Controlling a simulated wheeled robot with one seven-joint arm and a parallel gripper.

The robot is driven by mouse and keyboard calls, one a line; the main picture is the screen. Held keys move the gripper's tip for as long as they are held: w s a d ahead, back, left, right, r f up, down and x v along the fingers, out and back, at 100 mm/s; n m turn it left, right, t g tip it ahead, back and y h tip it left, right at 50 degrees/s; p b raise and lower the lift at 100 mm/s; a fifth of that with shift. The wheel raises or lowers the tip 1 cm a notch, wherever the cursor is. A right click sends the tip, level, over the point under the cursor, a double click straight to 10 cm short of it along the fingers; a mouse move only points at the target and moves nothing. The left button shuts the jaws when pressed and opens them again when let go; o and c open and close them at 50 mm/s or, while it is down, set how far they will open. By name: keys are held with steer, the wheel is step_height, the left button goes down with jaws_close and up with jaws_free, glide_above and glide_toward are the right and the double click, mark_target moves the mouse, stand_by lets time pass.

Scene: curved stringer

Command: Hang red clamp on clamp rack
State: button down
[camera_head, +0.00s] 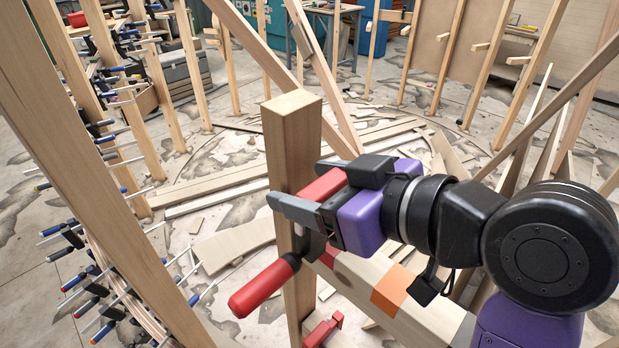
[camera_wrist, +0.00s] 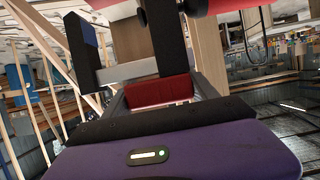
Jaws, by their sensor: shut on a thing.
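My gripper (camera_head: 318,188) is shut on the red clamp, whose red handle (camera_head: 262,288) hangs down to the left below the fingers. In the wrist view the clamp's red body (camera_wrist: 158,91) sits between the fingers, with its dark bar (camera_wrist: 160,38) beyond. The clamp is in front of an upright wooden post (camera_head: 290,135); I cannot tell whether they touch. A wooden rail with red, orange and grey bands (camera_head: 418,312) runs to the right from the post, below my gripper. It looks like the clamp rack. My wrist partly hides it.
Another red clamp-like piece (camera_head: 323,329) is low by the post. A leaning wooden post (camera_head: 110,150) and a curved row of blue-handled clamps (camera_head: 95,300) stand on the left. Planks (camera_head: 235,243) lie on the floor behind. Slanted timbers stand at the right.

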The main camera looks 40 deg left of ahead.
steer(key=shift+f, duration=0.4)
stand_by(0.5)
steer(key=shift+f+b, duration=0.95)
steer(key=shift+f, duration=0.6)
steer(key=shift+f, duration=0.2)
steer(key=shift+f+b, duration=0.9)
steer(key=shift+f, duration=0.4)
steer(key=shift+f, duration=0.1)
steer(key=shift+f, duration=0.45)
steer(key=shift+c, duration=1.4)
jaws_free()
steer(key=shift+o, duration=0.6)
